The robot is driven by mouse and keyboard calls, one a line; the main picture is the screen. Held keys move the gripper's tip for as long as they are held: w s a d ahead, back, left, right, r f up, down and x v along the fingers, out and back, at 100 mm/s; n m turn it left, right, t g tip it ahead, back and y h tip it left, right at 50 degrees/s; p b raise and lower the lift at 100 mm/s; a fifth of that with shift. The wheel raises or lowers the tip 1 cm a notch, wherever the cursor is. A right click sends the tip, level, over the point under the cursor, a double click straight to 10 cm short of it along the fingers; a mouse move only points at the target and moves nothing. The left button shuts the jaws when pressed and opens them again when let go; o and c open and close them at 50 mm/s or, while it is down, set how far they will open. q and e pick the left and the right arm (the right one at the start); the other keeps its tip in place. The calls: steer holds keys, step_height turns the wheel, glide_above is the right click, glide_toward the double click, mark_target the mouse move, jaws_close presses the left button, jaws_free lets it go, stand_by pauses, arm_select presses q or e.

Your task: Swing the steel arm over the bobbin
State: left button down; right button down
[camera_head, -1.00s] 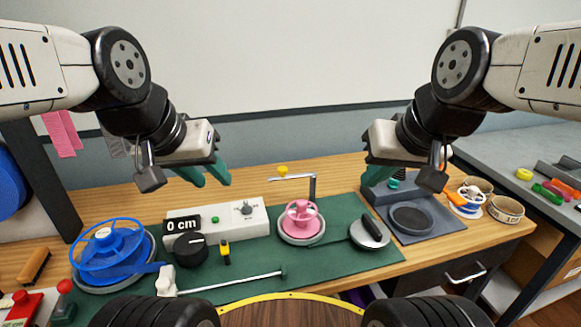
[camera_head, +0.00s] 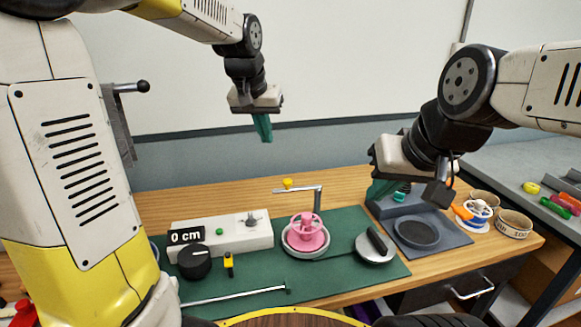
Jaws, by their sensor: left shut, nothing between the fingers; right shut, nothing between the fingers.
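The steel arm (camera_head: 305,188) is an L-shaped bar on an upright post behind the pink bobbin (camera_head: 306,233). It points left, with a yellow knob (camera_head: 288,183) at its free end. The bobbin sits upright in a pale round dish on the green mat. The bar lies behind and above the bobbin in the picture. My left gripper (camera_head: 263,128) is shut and empty, raised in front of the whiteboard, above and left of the yellow knob. My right gripper (camera_head: 380,190) is shut and empty, right of the post, over the grey tray; its fingertips are partly hidden.
A white box (camera_head: 240,232) with a "0 cm" display stands left of the bobbin, with a black dial (camera_head: 195,262) in front. My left arm hides the left of the table.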

arm_select(q)
steer(key=w+d+f, duration=0.5)
steer(key=w, duration=0.3)
steer(key=shift+w+d+m+g+y, duration=0.3)
steer(key=shift+d+g, duration=0.05)
steer(key=shift+g, duration=0.05)
step_height(320, 180, down, 10)
steer(key=shift+s, duration=0.25)
stand_by(0.3)
